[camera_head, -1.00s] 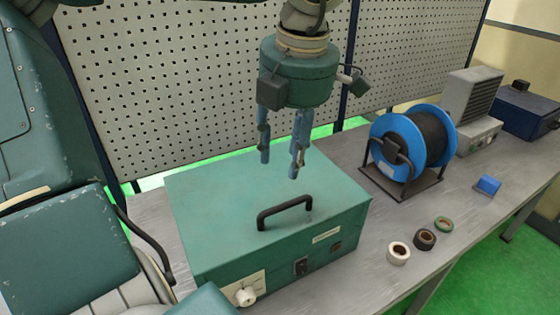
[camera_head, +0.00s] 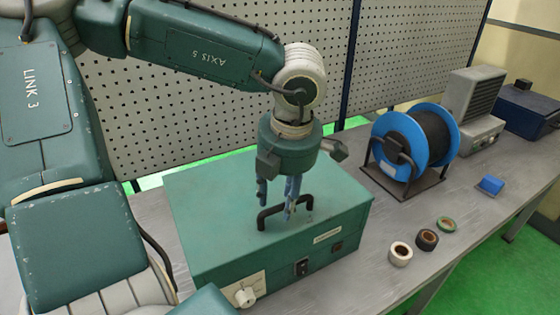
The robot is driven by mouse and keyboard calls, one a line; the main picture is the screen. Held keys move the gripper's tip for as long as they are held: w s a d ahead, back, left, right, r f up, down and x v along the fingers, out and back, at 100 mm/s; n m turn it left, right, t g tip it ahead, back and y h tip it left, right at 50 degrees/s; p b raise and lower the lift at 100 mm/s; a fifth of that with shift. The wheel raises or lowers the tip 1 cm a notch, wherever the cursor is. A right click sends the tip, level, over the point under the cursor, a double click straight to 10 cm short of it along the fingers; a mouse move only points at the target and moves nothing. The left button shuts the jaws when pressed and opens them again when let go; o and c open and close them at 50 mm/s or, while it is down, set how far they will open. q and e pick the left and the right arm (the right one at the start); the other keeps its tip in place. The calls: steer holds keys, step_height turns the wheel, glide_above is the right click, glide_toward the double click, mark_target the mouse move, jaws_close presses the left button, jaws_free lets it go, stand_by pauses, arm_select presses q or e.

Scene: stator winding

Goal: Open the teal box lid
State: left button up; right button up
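The teal box (camera_head: 215,205) stands on the bench with its lid shut. A black handle (camera_head: 272,211) is fixed on top of the lid. My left gripper (camera_head: 277,196) points down at the handle. Its blue fingers are apart, one in front of the handle bar and the other toward its far left side. The fingers overlap the handle in the picture, and I cannot tell whether they touch it. My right gripper is not in view.
Right of the box stands a blue cable reel (camera_head: 413,142) on a dark stand. Several tape rolls, such as a white one (camera_head: 400,254), and a small blue block (camera_head: 490,185) lie on the bench (camera_head: 465,218). A perforated panel (camera_head: 210,110) rises behind.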

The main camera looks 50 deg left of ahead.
arm_select(q)
steer(key=shift+f, duration=0.3)
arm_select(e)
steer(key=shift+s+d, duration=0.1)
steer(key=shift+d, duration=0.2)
arm_select(q)
jaws_close()
steer(key=shift+r, duration=0.15)
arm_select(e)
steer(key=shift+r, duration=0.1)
